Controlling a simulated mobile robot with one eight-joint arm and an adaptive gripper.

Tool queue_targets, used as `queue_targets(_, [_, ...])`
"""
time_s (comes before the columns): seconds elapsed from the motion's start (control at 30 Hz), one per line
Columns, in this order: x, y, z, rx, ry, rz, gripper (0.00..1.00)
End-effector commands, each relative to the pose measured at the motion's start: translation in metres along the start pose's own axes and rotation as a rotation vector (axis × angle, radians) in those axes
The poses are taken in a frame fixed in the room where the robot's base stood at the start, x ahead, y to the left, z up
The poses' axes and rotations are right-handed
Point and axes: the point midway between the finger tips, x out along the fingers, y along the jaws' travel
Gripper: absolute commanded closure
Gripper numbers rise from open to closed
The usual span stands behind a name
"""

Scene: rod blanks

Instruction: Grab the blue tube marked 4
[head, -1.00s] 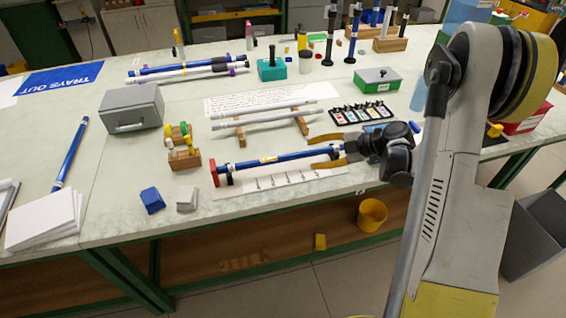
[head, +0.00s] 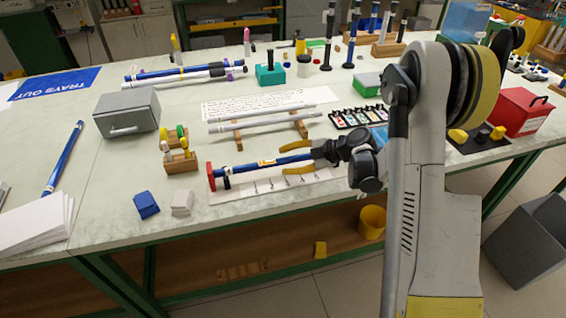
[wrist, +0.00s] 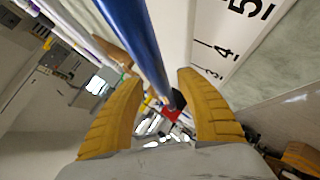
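A blue tube (head: 240,166) with a yellow band lies along a white numbered strip (head: 255,190), its left end near a red end piece (head: 210,177). I cannot read a 4 on the tube. My gripper (head: 284,162) is open, with its yellow fingers on either side of the tube towards its right part. In the wrist view, the tube (wrist: 138,35) runs between the two fingers (wrist: 157,75), with gaps beside it. The strip's printed 3, 4 and 5 (wrist: 228,45) show there. The gripper hides the tube's right end in the head view.
Grey rods (head: 265,120) rest on wooden supports just behind. Another blue tube (head: 63,158) lies at the left, and more tubes (head: 170,72) lie at the back. Blue (head: 146,205) and grey (head: 182,202) blocks sit near the front edge. A grey box (head: 127,112) stands at left.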

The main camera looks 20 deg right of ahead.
Motion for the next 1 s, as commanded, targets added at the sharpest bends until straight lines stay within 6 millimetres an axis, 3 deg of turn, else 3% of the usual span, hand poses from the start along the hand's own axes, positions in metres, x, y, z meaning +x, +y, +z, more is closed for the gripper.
queue_targets(0.03, [0.000, 0.000, 0.000, 0.000, 0.000, 0.000, 0.75])
queue_targets(0.1, [0.000, 0.000, 0.000, 0.000, 0.000, 0.000, 0.96])
queue_targets(0.13, [0.000, 0.000, 0.000, 0.000, 0.000, 0.000, 1.00])
queue_targets(0.67, [-0.005, 0.006, -0.005, 0.000, 0.001, -0.001, 1.00])
queue_targets(0.9, [-0.027, 0.032, -0.025, 0.000, 0.000, 0.000, 1.00])
queue_targets(1.0, [-0.050, 0.026, -0.027, 0.002, -0.002, 0.002, 1.00])
